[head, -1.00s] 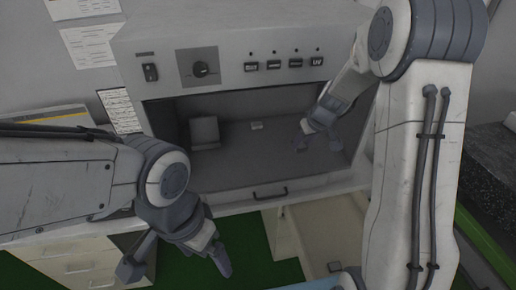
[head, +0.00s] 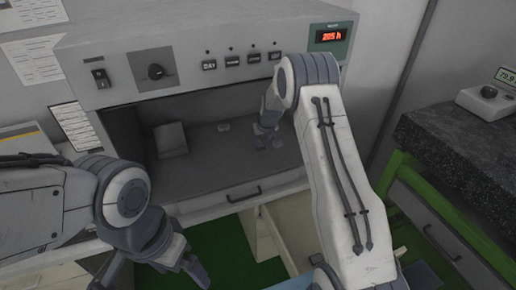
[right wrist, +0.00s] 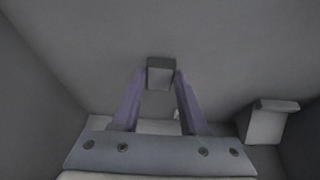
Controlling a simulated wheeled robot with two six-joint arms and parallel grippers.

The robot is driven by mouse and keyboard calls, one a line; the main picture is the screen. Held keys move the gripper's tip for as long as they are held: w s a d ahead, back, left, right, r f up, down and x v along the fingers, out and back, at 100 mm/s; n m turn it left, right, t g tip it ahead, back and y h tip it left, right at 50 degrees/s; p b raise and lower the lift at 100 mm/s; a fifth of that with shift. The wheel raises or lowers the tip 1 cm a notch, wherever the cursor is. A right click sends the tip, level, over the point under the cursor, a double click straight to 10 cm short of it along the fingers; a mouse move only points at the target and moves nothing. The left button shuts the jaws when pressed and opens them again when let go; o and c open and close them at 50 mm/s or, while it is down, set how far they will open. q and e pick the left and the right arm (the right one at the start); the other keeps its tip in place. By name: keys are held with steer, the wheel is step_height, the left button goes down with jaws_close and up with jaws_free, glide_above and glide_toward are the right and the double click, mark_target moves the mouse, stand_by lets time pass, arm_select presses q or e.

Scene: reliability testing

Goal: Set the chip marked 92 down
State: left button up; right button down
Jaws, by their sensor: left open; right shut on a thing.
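My right gripper (head: 270,142) is inside the open-fronted cabinet (head: 205,192), low over its floor on the right side. In the right wrist view, my right gripper (right wrist: 160,80) is shut on a small grey block (right wrist: 160,74) between its fingertips. No marking can be read on it, so I cannot confirm that it is the chip marked 92. Whether it touches a surface cannot be told. The block cannot be made out in the head view. My left gripper (head: 152,276) is open and empty, low in front of the cabinet.
A small pale block (head: 223,127) and a larger grey block (head: 171,139) sit inside the cabinet, left of my right gripper. The cabinet floor between them and the front is clear. A dark speckled counter (head: 460,140) with a small display device (head: 489,100) stands at right.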

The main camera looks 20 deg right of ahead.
mark_target(259, 150)
steer(key=shift+w+a+f, duration=0.15)
steer(key=shift+a, duration=0.15)
step_height(259, 150, down, 3)
steer(key=shift+f+p, duration=0.15)
steer(key=shift+p, duration=0.45)
steer(key=shift+f, duration=0.4)
steer(key=shift+f, duration=0.15)
steer(key=shift+c, duration=2.2)
jaws_free()
